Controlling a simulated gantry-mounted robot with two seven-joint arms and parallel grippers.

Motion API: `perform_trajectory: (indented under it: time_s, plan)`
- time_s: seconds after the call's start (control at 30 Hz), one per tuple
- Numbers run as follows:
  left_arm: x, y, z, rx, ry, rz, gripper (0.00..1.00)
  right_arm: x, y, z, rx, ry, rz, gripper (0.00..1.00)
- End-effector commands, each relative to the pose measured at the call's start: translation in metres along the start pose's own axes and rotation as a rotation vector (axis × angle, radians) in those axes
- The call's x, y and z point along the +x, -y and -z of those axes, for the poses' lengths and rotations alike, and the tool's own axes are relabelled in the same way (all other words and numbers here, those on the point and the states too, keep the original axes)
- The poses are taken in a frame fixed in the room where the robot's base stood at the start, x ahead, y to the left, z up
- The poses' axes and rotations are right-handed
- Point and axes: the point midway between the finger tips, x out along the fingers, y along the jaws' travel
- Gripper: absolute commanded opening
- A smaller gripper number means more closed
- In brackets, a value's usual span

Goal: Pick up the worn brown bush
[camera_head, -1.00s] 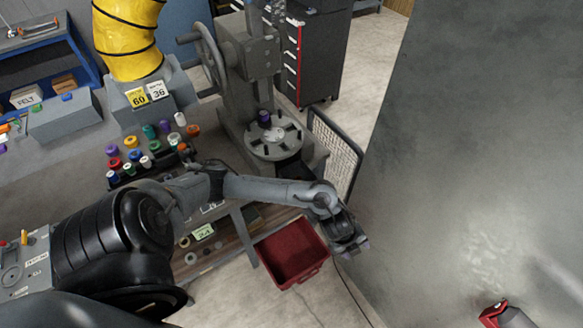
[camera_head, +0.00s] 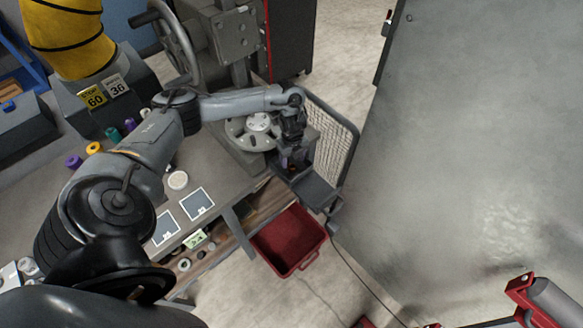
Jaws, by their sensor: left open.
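My left gripper (camera_head: 291,150) points down over a dark holder beside the round grey slotted plate (camera_head: 246,138) of the press. Its jaws are open, though the fingers are small and dark here. A small brownish-orange spot (camera_head: 291,168) shows just below the fingers, in the dark holder; it may be the worn brown bush, but I cannot tell for sure. Whether the fingers are around it or above it is unclear. My right gripper is not in view.
The press body (camera_head: 233,40) with its handwheel stands behind the plate. A mesh guard (camera_head: 335,140) is to the right. A red bin (camera_head: 289,242) is on the floor below the bench edge.

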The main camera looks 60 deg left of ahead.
Motion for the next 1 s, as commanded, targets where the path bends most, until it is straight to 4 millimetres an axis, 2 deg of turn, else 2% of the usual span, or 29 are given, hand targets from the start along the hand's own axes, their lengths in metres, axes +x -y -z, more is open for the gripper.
perform_trajectory:
  time_s: [0.17,0.53,0.87,1.0]
  plan:
    - [0.008,0.0,0.0,0.001,-0.001,0.0,0.61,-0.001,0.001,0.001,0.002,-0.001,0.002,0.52]
    - [0.051,0.001,-0.004,0.001,-0.001,-0.001,0.61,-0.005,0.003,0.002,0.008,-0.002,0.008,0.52]
    - [0.056,0.001,-0.004,0.001,0.0,0.001,0.61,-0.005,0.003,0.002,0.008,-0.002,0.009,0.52]
    - [0.056,0.001,-0.004,0.001,0.0,0.001,0.41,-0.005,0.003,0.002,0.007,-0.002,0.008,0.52]
